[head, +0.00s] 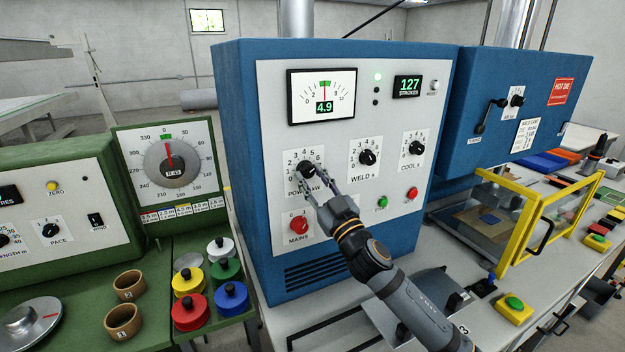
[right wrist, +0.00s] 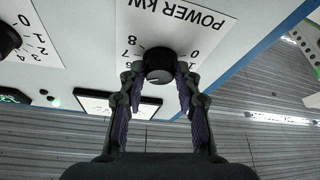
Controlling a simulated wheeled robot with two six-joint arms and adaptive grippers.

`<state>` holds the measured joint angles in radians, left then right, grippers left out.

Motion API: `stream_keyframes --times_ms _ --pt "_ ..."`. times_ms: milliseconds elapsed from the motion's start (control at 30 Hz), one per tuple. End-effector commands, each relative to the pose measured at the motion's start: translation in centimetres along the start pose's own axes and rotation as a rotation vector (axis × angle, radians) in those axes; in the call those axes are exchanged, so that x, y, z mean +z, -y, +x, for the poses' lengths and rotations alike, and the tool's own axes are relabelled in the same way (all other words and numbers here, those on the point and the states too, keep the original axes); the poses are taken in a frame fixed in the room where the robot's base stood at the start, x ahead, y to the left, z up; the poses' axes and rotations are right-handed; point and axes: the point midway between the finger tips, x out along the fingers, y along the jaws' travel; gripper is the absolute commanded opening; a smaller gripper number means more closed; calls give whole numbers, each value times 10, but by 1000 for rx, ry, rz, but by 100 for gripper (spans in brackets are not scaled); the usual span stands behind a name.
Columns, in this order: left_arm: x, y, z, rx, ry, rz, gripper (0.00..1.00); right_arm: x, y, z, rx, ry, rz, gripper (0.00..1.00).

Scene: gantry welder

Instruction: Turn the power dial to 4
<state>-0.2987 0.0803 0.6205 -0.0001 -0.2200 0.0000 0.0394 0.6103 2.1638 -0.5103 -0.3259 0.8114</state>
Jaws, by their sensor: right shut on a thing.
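The power dial (head: 307,170) is a black round knob on a white plate marked POWER kW, on the front of the blue welder cabinet. My right gripper (head: 317,189) reaches it from below right. In the right wrist view the plate is upside down, and my right gripper (right wrist: 160,79) is shut on the black knob (right wrist: 158,63), one finger on each side. The 0, 6, 7 and 8 marks show there; the middle numbers are hidden. A pale line on the knob points roughly to the panel's top. The meter (head: 322,97) reads 4.9. My left gripper is not in view.
The WELD dial (head: 367,157) and COOL dial (head: 415,149) sit to the right. The red MAINS knob (head: 298,225) is just below the power dial. Green (head: 382,202) and red (head: 412,193) buttons are at the lower right. A yellow guard frame (head: 535,225) stands further right.

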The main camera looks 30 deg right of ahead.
Motion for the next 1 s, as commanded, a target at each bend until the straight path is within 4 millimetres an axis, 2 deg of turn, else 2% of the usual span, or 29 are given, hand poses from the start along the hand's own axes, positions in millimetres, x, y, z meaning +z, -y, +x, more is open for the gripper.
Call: stream_keyframes --times_ms 267,633,1000 --pt "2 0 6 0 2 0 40 1 -2 0 -62 0 -150 1" --pt "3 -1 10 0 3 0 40 -1 -5 0 -195 1 -468 1" --pt "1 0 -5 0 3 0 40 -5 -8 2 -313 2 -752 1"
